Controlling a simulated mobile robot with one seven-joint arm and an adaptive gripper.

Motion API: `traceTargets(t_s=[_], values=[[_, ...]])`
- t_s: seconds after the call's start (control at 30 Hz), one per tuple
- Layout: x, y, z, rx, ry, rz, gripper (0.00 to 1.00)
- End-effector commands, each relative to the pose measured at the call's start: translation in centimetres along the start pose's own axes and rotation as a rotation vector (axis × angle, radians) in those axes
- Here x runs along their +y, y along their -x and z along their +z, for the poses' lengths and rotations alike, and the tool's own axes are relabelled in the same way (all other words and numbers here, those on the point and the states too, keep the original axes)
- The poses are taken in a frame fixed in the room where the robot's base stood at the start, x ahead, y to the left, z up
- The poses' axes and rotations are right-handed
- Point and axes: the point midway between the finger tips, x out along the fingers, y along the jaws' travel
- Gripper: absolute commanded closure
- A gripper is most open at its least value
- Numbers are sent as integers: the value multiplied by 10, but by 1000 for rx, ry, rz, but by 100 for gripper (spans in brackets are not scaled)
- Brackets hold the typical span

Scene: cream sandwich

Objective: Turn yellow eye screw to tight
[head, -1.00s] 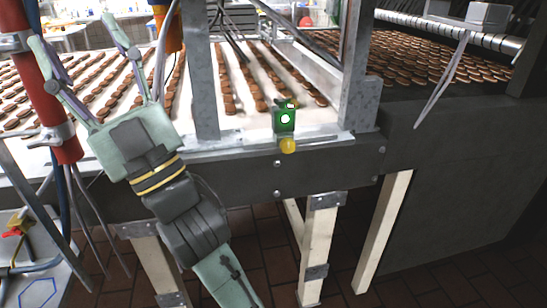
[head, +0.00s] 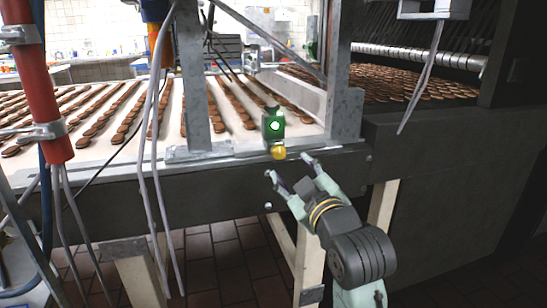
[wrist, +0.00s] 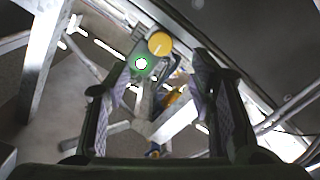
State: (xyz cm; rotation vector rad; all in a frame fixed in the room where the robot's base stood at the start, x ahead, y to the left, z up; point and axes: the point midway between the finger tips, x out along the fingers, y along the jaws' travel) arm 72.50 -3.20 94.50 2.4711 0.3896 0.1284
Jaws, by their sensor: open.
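The yellow eye screw (head: 279,153) shows as a round yellow knob at the bottom of a small green box (head: 273,125) on the conveyor's front edge. My gripper (head: 289,167) is open and empty, just below the knob, with its fingertips pointing up towards it. In the wrist view the yellow knob (wrist: 160,44) lies beyond the fingertips, near the top middle, with a pale line across its face. The green box (wrist: 141,64) is beside it. My gripper's two fingers (wrist: 159,85) stand wide apart and do not touch the knob.
Rows of brown biscuits (head: 235,105) lie on the white conveyor behind the box. A metal post (head: 345,85) stands to the right and another (head: 192,80) to the left. A red pipe (head: 49,90) and hanging cables are at the far left. The dark front beam (head: 200,180) runs below.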

Motion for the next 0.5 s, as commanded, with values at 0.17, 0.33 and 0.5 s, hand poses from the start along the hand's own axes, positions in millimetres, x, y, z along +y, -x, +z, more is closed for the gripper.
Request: traceTargets(t_s=[0.17,0.33,0.5], values=[[-1,-35,-2,0,-2,-5,50],[-1,-66,-2,1,-2,-5,50],[0,-86,-2,2,-1,-2,50]])
